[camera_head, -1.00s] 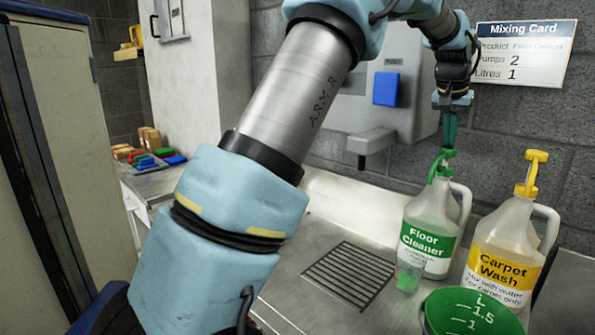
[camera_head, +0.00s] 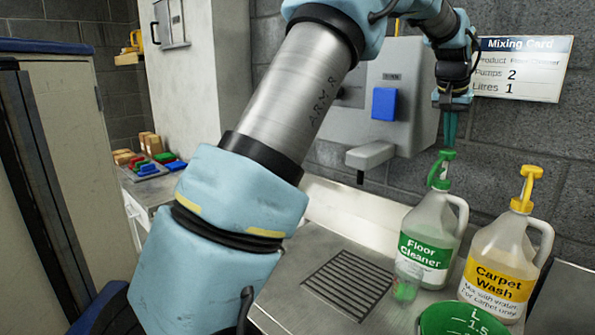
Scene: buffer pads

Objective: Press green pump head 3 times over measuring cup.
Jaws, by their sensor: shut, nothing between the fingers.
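The green pump head (camera_head: 440,172) stands on top of the white Floor Cleaner bottle (camera_head: 424,249), which is upright with a green label. My gripper (camera_head: 450,146) points straight down with its fingers together and holds nothing. Its tips are at the top of the pump head; I cannot tell whether they touch it. A small clear cup (camera_head: 405,291), taken as the measuring cup, stands at the bottle's front left, below the pump head, and looks green-tinted inside. Its liquid level is too small to read.
A Carpet Wash bottle (camera_head: 497,268) with a yellow pump stands close on the right. A green vessel (camera_head: 462,320) with a litre scale is at the front, cut off. A drain grate (camera_head: 347,284) lies left. The Mixing Card (camera_head: 520,68) reads Pumps 2, Litres 1.

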